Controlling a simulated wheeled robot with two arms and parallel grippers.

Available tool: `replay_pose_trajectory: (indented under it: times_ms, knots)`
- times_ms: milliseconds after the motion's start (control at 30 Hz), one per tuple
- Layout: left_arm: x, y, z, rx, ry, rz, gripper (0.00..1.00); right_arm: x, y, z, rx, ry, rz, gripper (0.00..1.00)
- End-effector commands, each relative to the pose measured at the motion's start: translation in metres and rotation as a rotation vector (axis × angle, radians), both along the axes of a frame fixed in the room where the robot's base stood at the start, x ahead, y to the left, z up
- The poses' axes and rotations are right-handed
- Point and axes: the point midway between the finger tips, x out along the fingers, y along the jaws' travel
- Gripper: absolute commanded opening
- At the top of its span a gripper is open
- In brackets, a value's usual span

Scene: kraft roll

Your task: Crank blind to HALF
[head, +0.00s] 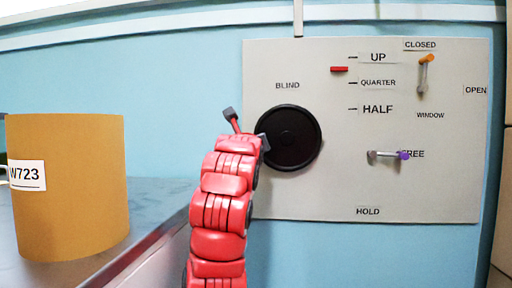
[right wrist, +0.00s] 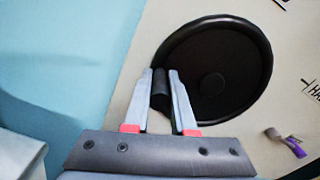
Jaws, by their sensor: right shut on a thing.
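The blind's crank is a round black wheel (head: 292,140) on a pale panel, below the word BLIND; it also shows in the right wrist view (right wrist: 222,60). My right gripper (right wrist: 160,74) is shut on the crank's dark handle (right wrist: 161,92) at the wheel's left edge. In the head view my red right arm hides most of this grip. The red blind marker (head: 339,69) sits between the UP and QUARTER marks, above the HALF mark (head: 377,109). My left gripper is not in view.
On the same panel (head: 300,200), a lever with an orange knob (head: 424,75) is by CLOSED. A lever with a purple knob (head: 388,155) points to FREE; it also shows in the right wrist view (right wrist: 286,142). A brown kraft roll (head: 75,190) labelled W723 stands at left.

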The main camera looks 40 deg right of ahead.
Motion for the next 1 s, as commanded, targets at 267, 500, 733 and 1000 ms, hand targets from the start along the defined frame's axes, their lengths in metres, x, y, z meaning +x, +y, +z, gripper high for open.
replay_pose_trajectory:
  times_ms: [267, 500, 733, 1000]
  knots:
    - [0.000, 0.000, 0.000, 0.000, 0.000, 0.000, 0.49, 0.000, 0.000, 0.000, 0.002, -0.002, 0.001, 0.00]
    - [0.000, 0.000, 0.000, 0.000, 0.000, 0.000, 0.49, 0.000, 0.000, 0.000, 0.001, -0.003, 0.000, 0.52]
    - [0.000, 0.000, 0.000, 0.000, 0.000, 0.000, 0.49, 0.000, 0.000, 0.000, 0.001, -0.002, 0.000, 0.53]
    - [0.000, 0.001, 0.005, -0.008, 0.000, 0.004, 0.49, -0.010, 0.012, 0.003, -0.002, -0.007, -0.001, 0.53]
